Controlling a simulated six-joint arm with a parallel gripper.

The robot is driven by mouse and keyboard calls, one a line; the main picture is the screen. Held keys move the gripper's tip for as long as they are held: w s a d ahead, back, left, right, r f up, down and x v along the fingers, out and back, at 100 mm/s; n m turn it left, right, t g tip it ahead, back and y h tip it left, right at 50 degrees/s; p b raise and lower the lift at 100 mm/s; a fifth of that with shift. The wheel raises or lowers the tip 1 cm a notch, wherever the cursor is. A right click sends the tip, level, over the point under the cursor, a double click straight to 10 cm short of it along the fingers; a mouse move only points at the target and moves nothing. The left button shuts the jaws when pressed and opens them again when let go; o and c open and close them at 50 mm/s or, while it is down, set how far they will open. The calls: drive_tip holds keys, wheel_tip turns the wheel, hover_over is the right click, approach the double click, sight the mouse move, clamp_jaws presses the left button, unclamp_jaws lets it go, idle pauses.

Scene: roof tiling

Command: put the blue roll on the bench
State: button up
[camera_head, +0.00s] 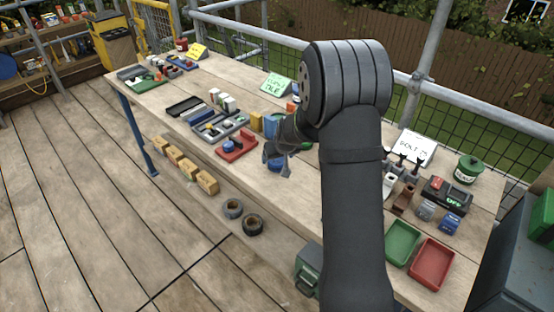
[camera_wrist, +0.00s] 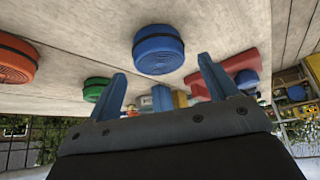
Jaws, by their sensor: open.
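The blue roll (camera_wrist: 158,48) lies flat on the pale wooden surface in the wrist view, with a dark band around its side. My gripper (camera_wrist: 163,78) is open, and its two blue fingers are spread with nothing held between them. The roll shows beyond the fingertips, roughly centred on the gap, and looks apart from them. I cannot make out the blue roll for sure there, as my arm and gripper cover that part.
An orange roll (camera_wrist: 15,60) and a green roll (camera_wrist: 96,88) sit left of the blue one in the wrist view. Green (camera_head: 403,241) and red (camera_head: 433,262) bins stand at the bench's right.

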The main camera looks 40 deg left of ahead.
sight(277, 160)
drive_tip(key=v, duration=0.8)
drive_tip(key=shift+d+r, duration=0.15)
drive_tip(key=shift+r, duration=0.05)
drive_tip(key=x, duration=1.2)
drive_tip(key=shift+f, duration=0.2)
drive_tip(key=shift+r, duration=0.2)
